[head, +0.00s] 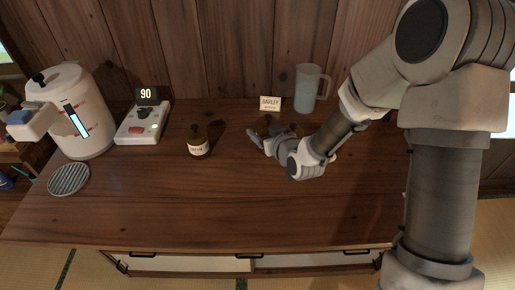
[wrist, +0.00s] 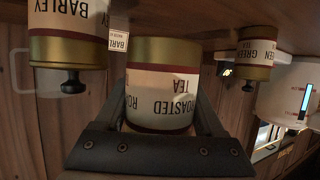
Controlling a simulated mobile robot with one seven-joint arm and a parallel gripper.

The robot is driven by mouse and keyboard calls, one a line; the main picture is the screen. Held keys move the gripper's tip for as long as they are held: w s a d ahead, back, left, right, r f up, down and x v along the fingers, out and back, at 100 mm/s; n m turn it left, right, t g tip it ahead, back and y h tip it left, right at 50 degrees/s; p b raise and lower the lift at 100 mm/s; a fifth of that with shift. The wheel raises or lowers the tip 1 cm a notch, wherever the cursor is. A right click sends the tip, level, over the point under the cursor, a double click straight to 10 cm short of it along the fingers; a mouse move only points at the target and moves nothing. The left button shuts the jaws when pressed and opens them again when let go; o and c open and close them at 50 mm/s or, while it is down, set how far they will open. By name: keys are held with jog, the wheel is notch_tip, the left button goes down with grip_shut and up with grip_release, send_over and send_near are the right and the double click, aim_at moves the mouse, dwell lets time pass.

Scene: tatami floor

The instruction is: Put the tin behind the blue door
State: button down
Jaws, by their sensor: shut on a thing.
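A gold tin with a cream "ROASTED TEA" label (wrist: 163,92) fills the middle of the wrist view, which is upside down. My gripper (wrist: 160,110) is shut on it, one finger at each side. In the head view my gripper (head: 270,144) is low over the right half of the wooden counter and mostly hides the tin. I cannot tell whether the tin touches the counter. A barley tin (wrist: 70,35) is close beside it, and a green tea tin (wrist: 257,55) stands farther off, also in the head view (head: 199,143). I cannot make out a blue door.
A white dispenser (head: 82,115) and a round grate (head: 69,179) are at the counter's left. A device reading 90 (head: 143,123) stands beside them. A "BARLEY" card (head: 270,104) and a clear jug (head: 308,88) are at the back. White panels (head: 190,264) are below. The front middle is clear.

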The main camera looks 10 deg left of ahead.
jog(key=shift+f+b, duration=0.4)
jog(key=shift+f, duration=2.6)
jog(key=shift+f, duration=0.15)
jog(key=shift+c, duration=1.3)
grip_release()
